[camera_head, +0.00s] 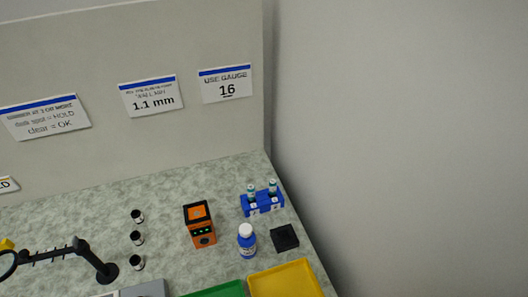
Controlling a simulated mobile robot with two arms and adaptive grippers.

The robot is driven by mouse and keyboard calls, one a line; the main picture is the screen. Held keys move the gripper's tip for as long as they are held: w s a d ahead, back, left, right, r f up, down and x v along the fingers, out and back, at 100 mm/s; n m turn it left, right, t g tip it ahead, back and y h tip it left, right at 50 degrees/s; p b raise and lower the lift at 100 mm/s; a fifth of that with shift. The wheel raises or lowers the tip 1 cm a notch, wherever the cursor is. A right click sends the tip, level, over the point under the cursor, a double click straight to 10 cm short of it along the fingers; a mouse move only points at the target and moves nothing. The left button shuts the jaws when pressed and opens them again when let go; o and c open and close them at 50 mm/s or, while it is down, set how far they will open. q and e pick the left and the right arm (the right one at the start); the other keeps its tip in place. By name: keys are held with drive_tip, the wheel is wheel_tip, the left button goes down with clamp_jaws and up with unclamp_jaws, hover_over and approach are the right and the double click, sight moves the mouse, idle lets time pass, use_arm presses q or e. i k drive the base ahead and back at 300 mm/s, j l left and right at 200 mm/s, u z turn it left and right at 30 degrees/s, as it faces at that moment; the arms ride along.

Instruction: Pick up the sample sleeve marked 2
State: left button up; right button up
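Three small dark cylinders with pale tops stand in a column on the bench: a far one (137,215), a middle one (137,238) and a near one (137,262). They may be the sample sleeves, but no number on them is readable at this size. A blue rack (262,206) at the right back holds two small vials with dark caps or bands, with small white labels on its front that are too small to read. Neither of my grippers is in view.
A yellow tray (286,281) and green tray (218,291) lie in front. A black jointed stand (93,261) is at left.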

sight(137, 263)
drive_tip(key=j+u, duration=0.1)
drive_tip(key=u, duration=0.25)
drive_tip(key=j+u, duration=0.1)
drive_tip(key=u, duration=0.55)
drive_tip(key=j, duration=0.25)
drive_tip(key=k+z, duration=0.05)
